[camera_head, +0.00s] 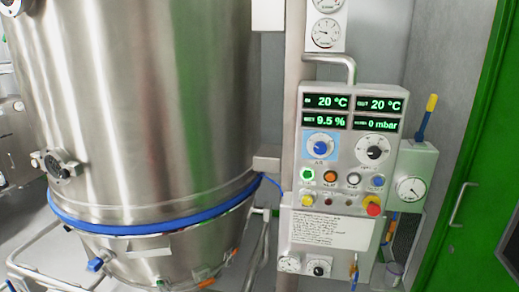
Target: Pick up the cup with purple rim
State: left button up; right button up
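Neither of my grippers is in view.
A large steel vessel (150,105) with a blue ring fills the left. The control panel (346,200) with displays, knobs and buttons stands in the middle. A gauge box (411,187) with a blue-and-yellow lever is right of it. A green door (490,150) is at far right.

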aim_at(395, 270)
jog(key=i+l, duration=1.35)
jog(key=l+z, duration=0.05)
jog(key=l, duration=0.05)
